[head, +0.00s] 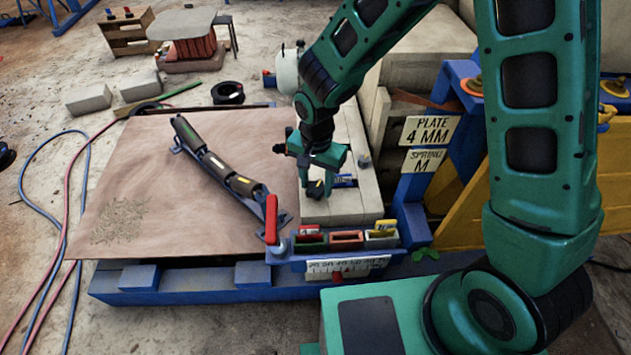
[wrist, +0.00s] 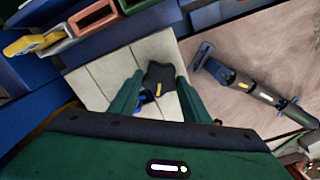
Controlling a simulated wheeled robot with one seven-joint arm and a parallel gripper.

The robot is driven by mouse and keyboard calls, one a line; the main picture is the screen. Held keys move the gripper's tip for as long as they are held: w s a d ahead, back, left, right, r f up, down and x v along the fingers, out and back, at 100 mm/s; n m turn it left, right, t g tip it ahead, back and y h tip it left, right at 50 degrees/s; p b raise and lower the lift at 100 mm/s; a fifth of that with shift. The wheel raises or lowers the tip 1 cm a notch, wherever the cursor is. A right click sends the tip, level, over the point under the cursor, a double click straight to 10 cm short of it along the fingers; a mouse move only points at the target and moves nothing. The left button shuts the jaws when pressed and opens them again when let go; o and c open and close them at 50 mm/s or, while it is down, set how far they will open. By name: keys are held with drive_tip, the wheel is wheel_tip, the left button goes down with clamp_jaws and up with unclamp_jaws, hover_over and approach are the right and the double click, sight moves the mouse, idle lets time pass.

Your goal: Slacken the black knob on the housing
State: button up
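The black knob (head: 316,190) sits on the pale block-like housing top (head: 345,208), with a small yellow mark on it. In the wrist view the lobed knob (wrist: 160,76) lies between the tips of my two green fingers, with pale slabs behind it. My gripper (head: 317,178) points down over the knob. In the wrist view my gripper (wrist: 159,82) is open, one finger on each side of the knob, with narrow gaps showing. Whether the fingertips reach down around the knob or stop just above it is hard to tell. A small blue part (head: 345,181) is beside the knob.
A red-handled lever (head: 271,220) stands left of the housing, near coloured bins (head: 347,238) and a scale (head: 345,267). A jointed dark bar (head: 215,165) lies on the brown sheet (head: 130,190). Signs (head: 430,130) reading "PLATE 4 MM" and "SPRING M" stand right.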

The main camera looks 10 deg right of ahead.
drive_tip(key=shift+n, duration=0.3)
drive_tip(key=n, duration=0.8)
drive_tip(key=shift+a+n, duration=0.1)
drive_tip(key=shift+n, duration=0.3)
drive_tip(key=n, duration=0.4)
drive_tip(key=shift+w+n, duration=0.1)
drive_tip(key=shift+n, duration=2.1)
drive_tip(key=shift+d, duration=0.2)
drive_tip(key=o, duration=1)
drive_tip(key=shift+o, duration=0.2)
drive_tip(key=shift+a, duration=0.1)
